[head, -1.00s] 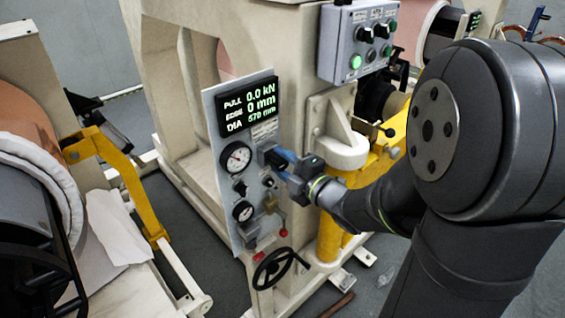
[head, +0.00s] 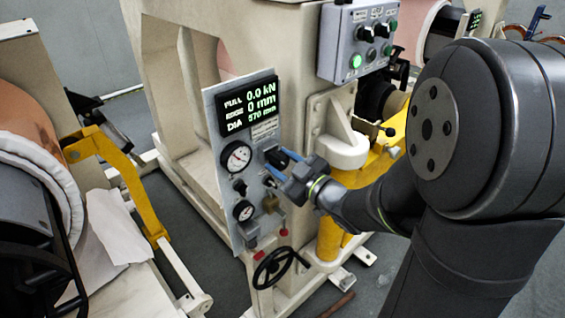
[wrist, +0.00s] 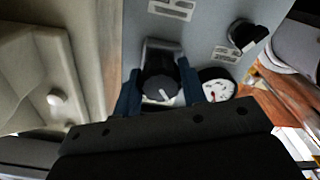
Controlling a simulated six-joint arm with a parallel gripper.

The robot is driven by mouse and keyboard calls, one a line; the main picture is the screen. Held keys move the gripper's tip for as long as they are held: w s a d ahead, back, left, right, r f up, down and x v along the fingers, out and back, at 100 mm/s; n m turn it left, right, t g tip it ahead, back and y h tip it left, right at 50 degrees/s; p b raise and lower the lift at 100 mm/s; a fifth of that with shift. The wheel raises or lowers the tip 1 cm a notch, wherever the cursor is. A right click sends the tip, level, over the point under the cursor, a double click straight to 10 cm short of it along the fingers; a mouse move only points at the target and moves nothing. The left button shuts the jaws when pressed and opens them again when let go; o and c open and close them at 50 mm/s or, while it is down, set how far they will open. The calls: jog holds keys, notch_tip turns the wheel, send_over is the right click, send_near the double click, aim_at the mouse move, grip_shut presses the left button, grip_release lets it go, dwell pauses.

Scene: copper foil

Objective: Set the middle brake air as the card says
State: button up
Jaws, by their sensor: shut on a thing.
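The grey instrument panel (head: 222,128) faces me at mid picture. My gripper (head: 279,161) is at its right side, with blue fingers reaching to a black knob. In the wrist view my gripper (wrist: 160,92) has one finger on each side of the black knob (wrist: 160,88) and is shut on it. The knob has a white pointer mark. A round dial gauge (head: 237,157) is left of the gripper; a dial with a red needle (wrist: 215,90) shows beside the knob in the wrist view. A lower gauge (head: 243,211) is below. No card's writing is legible.
A lit display (head: 250,105) above reads 0.0 kN, 0 mm and 570 mm. A second black knob (wrist: 242,36) is on the panel. A button box (head: 357,42) is above right.

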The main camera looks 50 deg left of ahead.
jog(key=m, duration=0.3)
jog(key=shift+m, duration=2.1)
jog(key=o, duration=1)
jog(key=shift+d, duration=0.15)
jog(key=d, duration=1.7)
jog(key=shift+d, duration=0.1)
jog(key=shift+s, duration=0.1)
